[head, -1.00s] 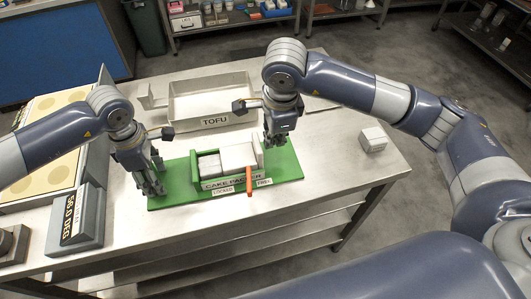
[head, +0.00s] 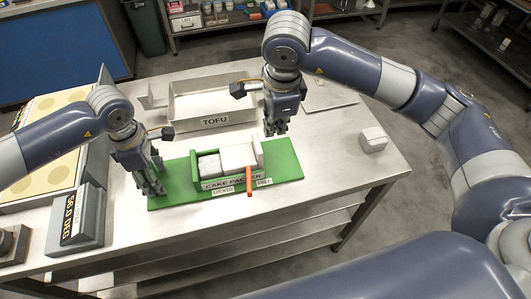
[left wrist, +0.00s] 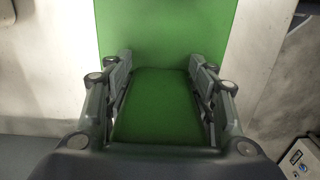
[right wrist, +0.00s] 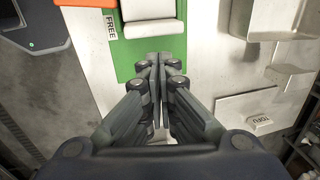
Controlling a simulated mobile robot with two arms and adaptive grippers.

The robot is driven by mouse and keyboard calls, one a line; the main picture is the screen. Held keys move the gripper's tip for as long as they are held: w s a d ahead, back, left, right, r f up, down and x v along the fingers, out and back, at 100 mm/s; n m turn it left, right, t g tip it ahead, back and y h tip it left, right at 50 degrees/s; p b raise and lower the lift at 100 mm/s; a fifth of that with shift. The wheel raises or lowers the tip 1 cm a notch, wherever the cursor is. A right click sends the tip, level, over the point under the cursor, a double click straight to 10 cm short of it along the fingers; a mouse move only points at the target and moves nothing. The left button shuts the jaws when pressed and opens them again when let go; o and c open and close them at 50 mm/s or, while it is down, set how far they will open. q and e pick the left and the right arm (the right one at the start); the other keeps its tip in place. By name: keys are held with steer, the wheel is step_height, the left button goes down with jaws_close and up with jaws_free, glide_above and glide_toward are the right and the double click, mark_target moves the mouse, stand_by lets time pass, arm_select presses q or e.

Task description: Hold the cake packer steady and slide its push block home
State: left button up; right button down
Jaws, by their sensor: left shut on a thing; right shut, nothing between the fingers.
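The green cake packer (head: 285,172) lies on the steel table, with white blocks (head: 209,165) in its channel. A larger white block (head: 238,156), which looks like the push block, sits at the channel's right part. An orange lever (head: 249,180) hangs at the front between the LOCKED and FREE labels. My left gripper (head: 155,190) is shut on the packer's left end; green lies between its fingers in the left wrist view (left wrist: 162,65). My right gripper (head: 274,131) is shut and empty, above the packer's right back edge.
A tray labelled TOFU (head: 180,106) stands behind the packer. A small white box (head: 373,139) sits at the right. A dark scale-like display (head: 78,215) and a tan-circled panel (head: 50,160) are at the left. The table's front right is clear.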

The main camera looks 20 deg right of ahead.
arm_select(q)
steer(key=shift+s+f, duration=0.25)
steer(key=shift+f, duration=0.1)
arm_select(e)
steer(key=d+r, duration=0.2)
steer(key=r, duration=0.1)
steer(key=d+r, duration=0.1)
steer(key=r, duration=0.1)
stand_by(1.0)
arm_select(q)
steer(key=o, duration=1.5)
steer(key=shift+w+r, duration=0.1)
steer(key=shift+o, duration=0.8)
steer(key=shift+w, duration=0.2)
arm_select(e)
steer(key=shift+w+f, duration=0.1)
steer(key=shift+f, duration=0.05)
arm_select(q)
step_height(320, 180, up, 12)
steer(key=shift+f, duration=0.1)
